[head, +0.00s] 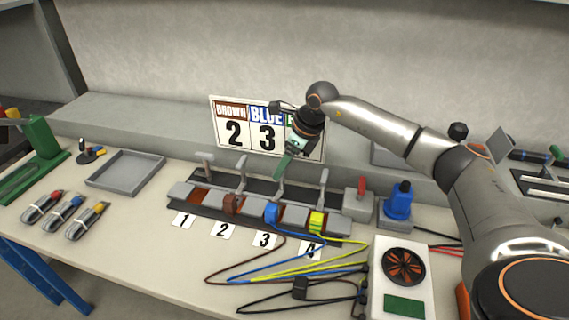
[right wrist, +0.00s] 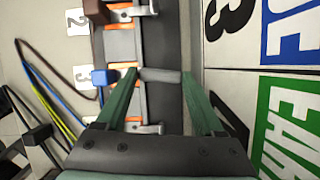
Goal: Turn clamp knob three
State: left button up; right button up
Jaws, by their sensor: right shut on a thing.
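The terminal block (head: 180,190) has a row of several grey clamp knobs above the numbered cards. Clamp knob three (right wrist: 160,75) is a grey bar in line with the blue plug (head: 271,212) and card 3 (head: 264,240). My right gripper (head: 285,165) comes down on it from above, its green fingers (right wrist: 157,76) at the knob's two ends, shut on it. In the head view the fingers partly hide the knob. Knobs one (head: 204,157), two (head: 241,161) and four (head: 323,176) stand free. My left gripper is not in view.
A sign (head: 232,128) with colour names and numbers stands behind the block, partly covered by my right arm. Blue, brown and yellow cables (head: 285,268) lie in front. A fan box (head: 387,300) and a blue device (head: 398,205) are at right. An empty tray (head: 125,183) is at left.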

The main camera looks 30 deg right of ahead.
jog(key=shift+w+n+y, duration=0.1)
jog(key=shift+n+y, duration=0.2)
jog(key=shift+n, duration=0.5)
jog(key=shift+g, duration=0.3)
jog(key=o, duration=1.4)
jog(key=shift+r, duration=0.1)
jog(key=shift+v, duration=6.2)
